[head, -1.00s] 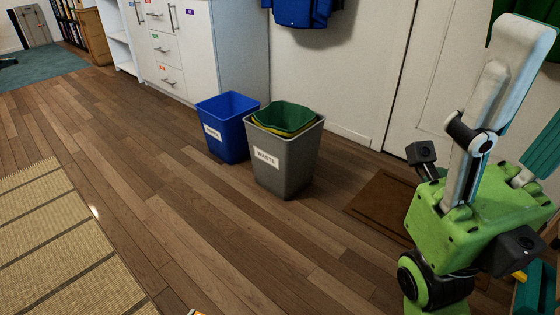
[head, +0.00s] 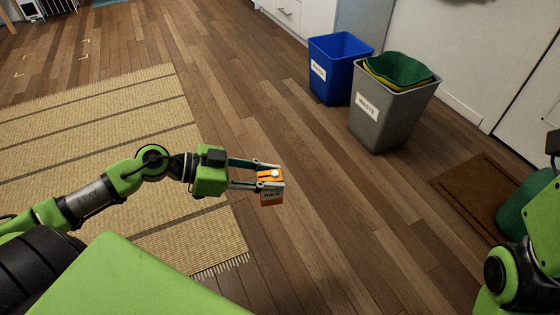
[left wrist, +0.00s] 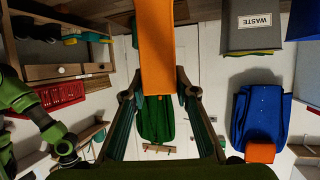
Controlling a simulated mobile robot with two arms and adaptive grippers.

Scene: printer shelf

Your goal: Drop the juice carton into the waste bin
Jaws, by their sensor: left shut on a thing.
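The orange juice carton (head: 271,189) has a white cap and a dark label. My left gripper (head: 268,172) is shut on it and holds it out over the floor. The carton also shows as an orange block (left wrist: 155,45) between the fingers in the left wrist view. The grey waste bin (head: 380,121), labelled WASTE, stands upright on the floor to the upper right, apart from the carton. Green and yellow containers or liners show in its mouth. Part of the bin (left wrist: 249,38) also shows upside down in the left wrist view. My right gripper is not visible.
A blue bin (head: 336,80) stands on the left of the waste bin. A brown mat (head: 480,185) lies to the right by the white wall. A striped straw rug (head: 95,125) covers the left floor. The wood floor between carton and bins is clear.

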